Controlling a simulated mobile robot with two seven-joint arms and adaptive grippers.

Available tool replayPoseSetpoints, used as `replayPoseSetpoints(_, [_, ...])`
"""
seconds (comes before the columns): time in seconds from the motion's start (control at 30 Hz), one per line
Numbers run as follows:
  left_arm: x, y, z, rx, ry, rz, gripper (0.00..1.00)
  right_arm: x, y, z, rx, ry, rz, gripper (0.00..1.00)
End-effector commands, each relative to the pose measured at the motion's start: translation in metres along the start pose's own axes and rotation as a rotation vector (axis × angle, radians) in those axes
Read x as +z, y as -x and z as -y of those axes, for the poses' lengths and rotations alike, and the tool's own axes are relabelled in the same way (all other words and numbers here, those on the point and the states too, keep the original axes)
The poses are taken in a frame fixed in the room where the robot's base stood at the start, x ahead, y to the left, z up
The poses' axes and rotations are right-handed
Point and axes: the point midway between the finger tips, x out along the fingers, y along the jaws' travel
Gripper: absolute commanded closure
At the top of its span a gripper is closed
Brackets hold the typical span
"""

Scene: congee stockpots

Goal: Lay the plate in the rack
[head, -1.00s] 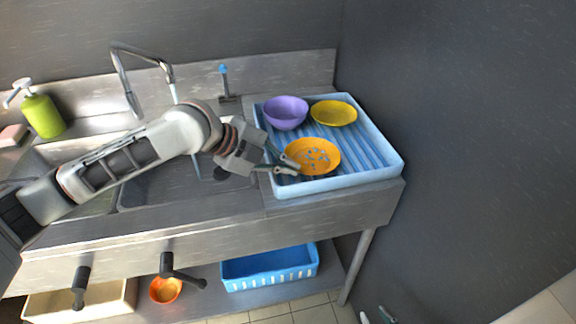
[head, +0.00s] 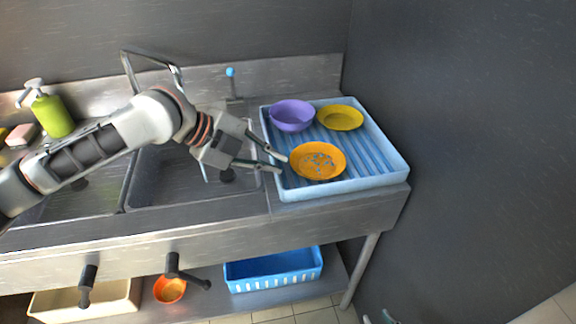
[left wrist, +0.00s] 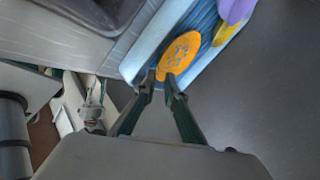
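The orange plate (head: 318,161) with a blue-grey pattern lies in the front left part of the light blue ribbed rack (head: 345,184). My left gripper (head: 282,164) is open and empty, with its two fingertips just left of the plate's edge, over the rack's left rim. In the left wrist view the plate (left wrist: 180,54) lies just beyond the open fingertips (left wrist: 160,77). Of my right gripper (head: 377,318) only the fingertips show at the bottom edge of the head view, apart from each other.
A purple bowl (head: 292,115) and a yellow plate (head: 340,117) occupy the rack's back. The sink basin (head: 178,185) and tap (head: 150,62) are left of the rack. A dark wall is close on the right. A blue basket (head: 273,270) and orange bowl (head: 169,289) sit below.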

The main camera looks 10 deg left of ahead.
Motion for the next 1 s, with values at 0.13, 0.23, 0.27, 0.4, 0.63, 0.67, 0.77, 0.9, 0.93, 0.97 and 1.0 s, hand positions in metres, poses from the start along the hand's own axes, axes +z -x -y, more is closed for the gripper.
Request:
replayPoseSetpoints(0.13, [0.001, 0.028, 0.0, 0.0, 0.0, 0.003, 0.89, -0.003, 0.001, -0.001, 0.001, 0.0, -0.002, 0.72])
replayPoseSetpoints(0.23, [0.0, 0.041, 0.0, 0.0, 0.0, 0.001, 0.89, -0.004, 0.002, -0.001, 0.001, 0.0, -0.003, 0.72])
replayPoseSetpoints(0.27, [0.001, 0.044, 0.0, 0.0, 0.001, 0.002, 0.89, -0.004, 0.002, -0.001, 0.001, 0.0, -0.003, 0.72])
replayPoseSetpoints(0.4, [0.0, 0.051, 0.0, 0.001, 0.001, -0.001, 0.89, -0.005, 0.002, -0.001, 0.001, 0.0, -0.003, 0.72])
replayPoseSetpoints(0.63, [0.0, 0.052, -0.001, 0.001, 0.001, -0.001, 0.89, -0.005, 0.002, -0.001, 0.001, 0.0, -0.003, 0.72])
replayPoseSetpoints(0.67, [0.0, 0.052, -0.001, 0.001, 0.001, -0.001, 0.89, -0.005, 0.002, -0.001, 0.001, 0.0, -0.003, 0.72])
replayPoseSetpoints(0.77, [0.0, 0.052, -0.001, 0.001, 0.001, -0.001, 0.89, -0.005, 0.002, -0.001, 0.001, 0.0, -0.003, 0.72])
replayPoseSetpoints(0.9, [0.0, 0.051, -0.001, 0.001, 0.001, -0.001, 0.89, -0.005, 0.002, -0.001, 0.001, 0.0, -0.003, 0.72])
replayPoseSetpoints(0.93, [0.0, 0.051, -0.001, 0.001, 0.001, -0.001, 0.89, -0.005, 0.002, -0.001, 0.001, 0.001, -0.003, 0.72])
replayPoseSetpoints(0.97, [0.0, 0.051, -0.001, 0.001, 0.001, -0.001, 0.89, -0.005, 0.002, -0.001, 0.001, 0.001, -0.004, 0.72])
replayPoseSetpoints(1.0, [0.0, 0.051, -0.001, 0.001, 0.001, -0.001, 0.89, -0.006, 0.001, -0.002, 0.002, 0.001, -0.005, 0.72])
